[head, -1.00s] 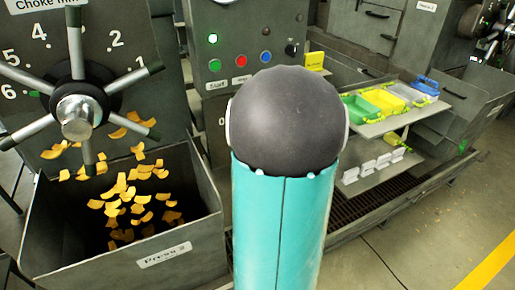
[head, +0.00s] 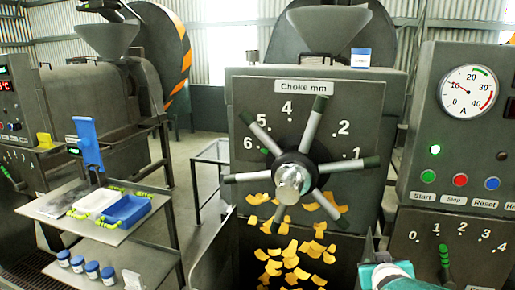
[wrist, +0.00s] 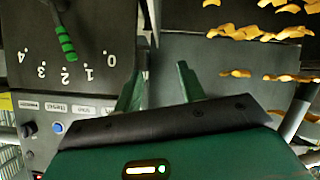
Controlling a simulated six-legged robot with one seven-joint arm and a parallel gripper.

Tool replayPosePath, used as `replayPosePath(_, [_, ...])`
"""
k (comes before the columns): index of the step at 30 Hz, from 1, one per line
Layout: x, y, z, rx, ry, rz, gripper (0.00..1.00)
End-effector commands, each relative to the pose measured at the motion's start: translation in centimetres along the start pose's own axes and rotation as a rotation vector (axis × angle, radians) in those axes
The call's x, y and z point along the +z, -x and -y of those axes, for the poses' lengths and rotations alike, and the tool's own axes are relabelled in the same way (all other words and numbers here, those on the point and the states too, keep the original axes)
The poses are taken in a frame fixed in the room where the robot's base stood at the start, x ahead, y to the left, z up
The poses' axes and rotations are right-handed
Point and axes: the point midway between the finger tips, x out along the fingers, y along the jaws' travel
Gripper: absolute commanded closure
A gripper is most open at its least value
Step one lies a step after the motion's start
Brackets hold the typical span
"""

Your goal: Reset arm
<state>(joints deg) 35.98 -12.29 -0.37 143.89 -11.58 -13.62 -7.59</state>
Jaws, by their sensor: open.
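My gripper (wrist: 160,85) shows in the wrist view with its two green fingers apart and nothing between them. In the head view, a teal part of my arm (head: 388,274) sits low at the right of centre, in front of the press. The grey fingers there are small and hard to make out. The choke handwheel (head: 292,180), with several green-tipped spokes, is to the left of and above my arm. The wrist view shows the lever panel (wrist: 75,70) upside down at left, with its green lever handle (wrist: 64,42).
Yellow flakes (head: 290,262) fall below the handwheel. A control panel (head: 465,150) with gauge, lit green lamp and buttons stands at right. A cart (head: 85,225) with trays and blue-lidded jars is at left. Open floor (head: 200,160) shows between the machines.

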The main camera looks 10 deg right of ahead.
Motion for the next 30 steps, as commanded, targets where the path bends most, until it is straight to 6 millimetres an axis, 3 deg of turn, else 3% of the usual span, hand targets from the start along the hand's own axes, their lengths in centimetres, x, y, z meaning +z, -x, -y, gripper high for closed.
replayPosePath(1, [-0.9, 1.2, 1.9, -0.036, 0.005, 0.018, 0.6])
replayPosePath(7, [-1.6, 6.4, 8.4, -0.175, 0.013, 0.152, 0.6])
replayPosePath(15, [-0.3, 15.9, 15.2, -0.37, 0.063, 0.346, 0.6])
replayPosePath(21, [1.6, 21.9, 17.4, -0.473, 0.112, 0.463, 0.6])
replayPosePath(24, [2.1, 23.1, 17.6, -0.491, 0.125, 0.49, 0.6])
replayPosePath(30, [2.2, 23.3, 17.7, -0.494, 0.127, 0.499, 0.6])
